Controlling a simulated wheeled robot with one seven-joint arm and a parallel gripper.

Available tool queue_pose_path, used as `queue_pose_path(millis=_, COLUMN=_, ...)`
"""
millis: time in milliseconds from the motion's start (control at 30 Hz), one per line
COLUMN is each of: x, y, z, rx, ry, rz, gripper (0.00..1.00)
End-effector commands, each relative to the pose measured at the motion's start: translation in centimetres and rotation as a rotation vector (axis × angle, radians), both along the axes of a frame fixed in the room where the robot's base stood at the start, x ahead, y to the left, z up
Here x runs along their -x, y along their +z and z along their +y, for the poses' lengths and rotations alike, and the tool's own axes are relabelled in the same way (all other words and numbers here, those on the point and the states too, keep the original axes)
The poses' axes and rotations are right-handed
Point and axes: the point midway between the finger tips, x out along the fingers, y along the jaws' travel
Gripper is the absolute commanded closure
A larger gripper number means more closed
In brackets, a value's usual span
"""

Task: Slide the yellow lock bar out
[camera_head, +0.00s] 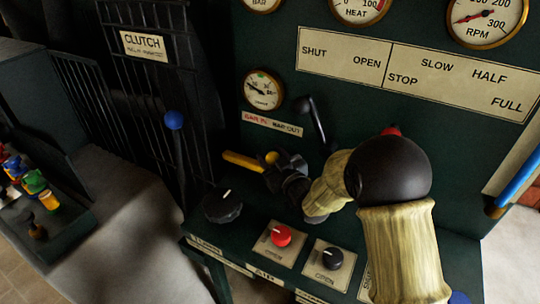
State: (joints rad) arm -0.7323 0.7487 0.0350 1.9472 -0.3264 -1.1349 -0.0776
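The yellow lock bar (243,161) lies level across the dark green panel, below the "BAR IN / BAR OUT" label. A yellow-orange knob (271,157) shows at its right end. My gripper (276,166) is at that knob, coming from the right, with its dark fingers close around or beside it. The fingers overlap the bar's right end and hide part of it. I cannot tell whether they are shut on the knob.
A black lever (314,118) stands just above my gripper. A dark rotary knob (222,205) sits below the bar, with red (281,236) and black (330,258) knobs on the ledge. A blue-tipped clutch lever (174,120) stands left.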

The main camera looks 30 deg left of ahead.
Motion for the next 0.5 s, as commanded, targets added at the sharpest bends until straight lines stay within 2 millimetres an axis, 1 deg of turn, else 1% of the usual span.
queue_pose_path(millis=367, x=0.08, y=0.12, z=0.15, rx=-0.003, ry=0.003, rz=-0.002, gripper=0.54)
queue_pose_path(millis=500, x=0.23, y=0.14, z=-0.16, rx=-0.003, ry=0.003, rz=-0.002, gripper=0.54)
